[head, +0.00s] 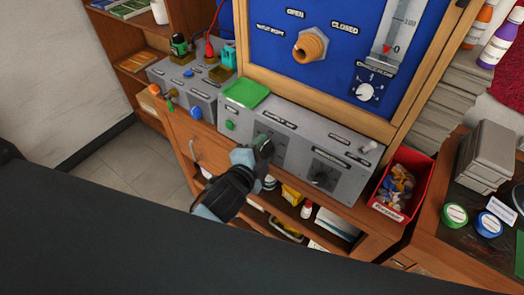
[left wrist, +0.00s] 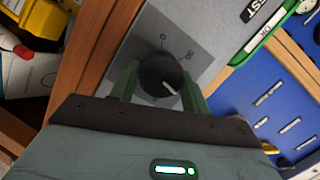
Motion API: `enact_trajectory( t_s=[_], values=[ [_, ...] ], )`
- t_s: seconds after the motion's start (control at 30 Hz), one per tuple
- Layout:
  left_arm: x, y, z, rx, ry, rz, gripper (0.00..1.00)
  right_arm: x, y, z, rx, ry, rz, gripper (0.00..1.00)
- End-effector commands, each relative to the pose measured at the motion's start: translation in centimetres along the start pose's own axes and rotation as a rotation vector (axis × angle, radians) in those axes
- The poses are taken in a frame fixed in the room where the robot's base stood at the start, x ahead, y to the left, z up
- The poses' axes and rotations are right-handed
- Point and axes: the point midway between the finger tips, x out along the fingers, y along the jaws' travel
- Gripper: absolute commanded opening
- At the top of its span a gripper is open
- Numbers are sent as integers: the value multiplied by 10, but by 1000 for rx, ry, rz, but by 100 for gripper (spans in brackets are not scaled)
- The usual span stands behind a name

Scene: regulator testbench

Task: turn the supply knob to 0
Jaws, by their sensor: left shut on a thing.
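The black knob (left wrist: 158,72) sits on a grey dial plate (left wrist: 195,35) in the left wrist view. I take it for the supply knob, though its label cannot be read. My left gripper (left wrist: 157,88) has a green finger on each side of the knob and is shut on it. The knob's white line points down and right in that view, away from the small printed marks above. In the head view my left gripper (head: 262,143) is at the left dial of the grey panel (head: 296,150) and hides most of the knob. My right gripper is not in view.
A second black dial (head: 322,177) is right of the gripper. Above stands a blue board (head: 335,52) with an orange fitting (head: 310,46), a white dial (head: 364,91) and a gauge (head: 398,35). A red bin (head: 412,165) and grey boxes (head: 487,157) are at right.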

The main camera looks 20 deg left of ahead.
Motion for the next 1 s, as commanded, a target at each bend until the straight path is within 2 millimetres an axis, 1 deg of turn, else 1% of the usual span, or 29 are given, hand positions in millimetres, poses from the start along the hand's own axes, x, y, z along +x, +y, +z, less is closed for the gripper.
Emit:
enact_trajectory(
  t_s=[1.0],
  values=[
    [1, -4, 3, -946, -2, 193, 24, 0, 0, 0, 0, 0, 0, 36]
  ],
)
